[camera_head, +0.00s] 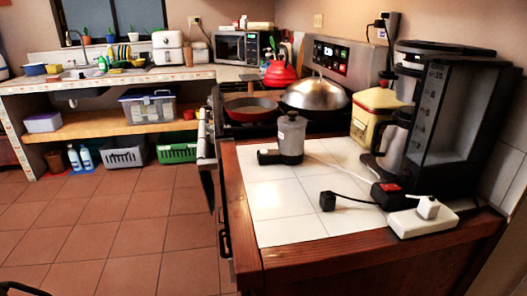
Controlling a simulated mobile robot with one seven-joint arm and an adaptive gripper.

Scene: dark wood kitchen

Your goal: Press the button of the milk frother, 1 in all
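The milk frother appears to be the grey cylindrical jug (291,136) with a dark lid and a black handle at its lower left. It stands upright on the white tiled counter (285,205), near the stove. Its button cannot be made out at this size. My gripper is not clearly in view. A dark curved piece shows at the bottom left corner, and I cannot tell what it is.
A tall black coffee maker (455,120) stands at the counter's right. A domed pan (316,94) and a red pan (251,108) sit on the stove. The tiled floor (120,225) at left is clear.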

